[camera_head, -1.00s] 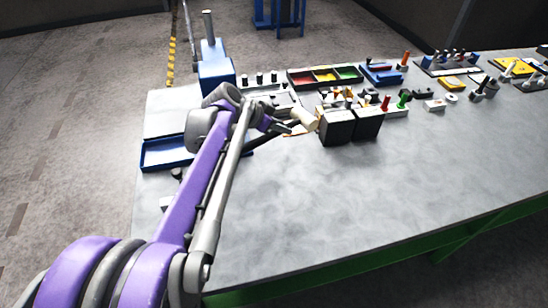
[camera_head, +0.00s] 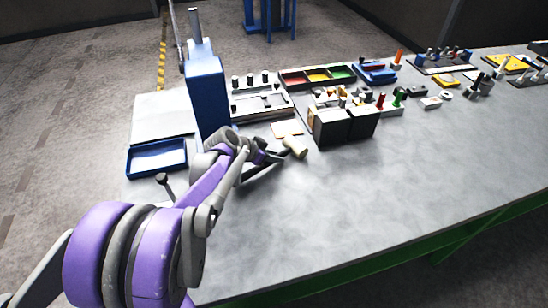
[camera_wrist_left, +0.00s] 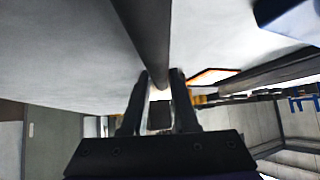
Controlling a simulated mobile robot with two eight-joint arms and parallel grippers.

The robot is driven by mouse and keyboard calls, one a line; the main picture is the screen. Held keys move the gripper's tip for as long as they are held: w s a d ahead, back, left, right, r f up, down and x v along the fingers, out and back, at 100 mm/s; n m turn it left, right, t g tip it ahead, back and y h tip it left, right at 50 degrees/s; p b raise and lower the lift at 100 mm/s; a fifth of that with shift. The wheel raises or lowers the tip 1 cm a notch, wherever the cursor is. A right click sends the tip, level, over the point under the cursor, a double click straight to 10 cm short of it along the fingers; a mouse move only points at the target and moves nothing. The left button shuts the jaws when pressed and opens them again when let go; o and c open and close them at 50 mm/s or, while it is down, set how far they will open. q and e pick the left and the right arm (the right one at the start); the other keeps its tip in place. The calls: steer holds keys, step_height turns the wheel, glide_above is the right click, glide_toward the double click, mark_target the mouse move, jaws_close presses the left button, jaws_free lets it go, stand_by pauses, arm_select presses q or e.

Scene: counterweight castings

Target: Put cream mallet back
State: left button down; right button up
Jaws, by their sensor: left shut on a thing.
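The cream mallet has a cream head (camera_head: 295,147) and a long dark handle (camera_head: 262,172). My left gripper (camera_head: 272,156) is shut on the handle close to the head, at or just above the grey bench; the gap is hard to judge. In the left wrist view the dark handle (camera_wrist_left: 147,35) runs up from between the fingers of the left gripper (camera_wrist_left: 160,88). The mallet head is mostly hidden there. A small tan-edged pad (camera_head: 287,129) lies just behind the head; it also shows with an orange edge in the wrist view (camera_wrist_left: 208,76). My right gripper is out of view.
Two black blocks (camera_head: 331,128) stand right of the mallet head. A tall blue press-like stand (camera_head: 208,95) and a blue tray (camera_head: 157,158) are to the left. A tray with red, yellow and green compartments (camera_head: 318,76) lies behind. The front right bench is clear.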

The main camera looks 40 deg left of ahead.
arm_select(q)
steer(key=shift+f, duration=0.2)
steer(key=c, duration=0.7)
jaws_free()
steer(key=shift+s+r, duration=0.1)
steer(key=p+v, duration=0.1)
steer(key=v, duration=1.1)
steer(key=shift+d+f, duration=0.1)
steer(key=shift+f, duration=0.15)
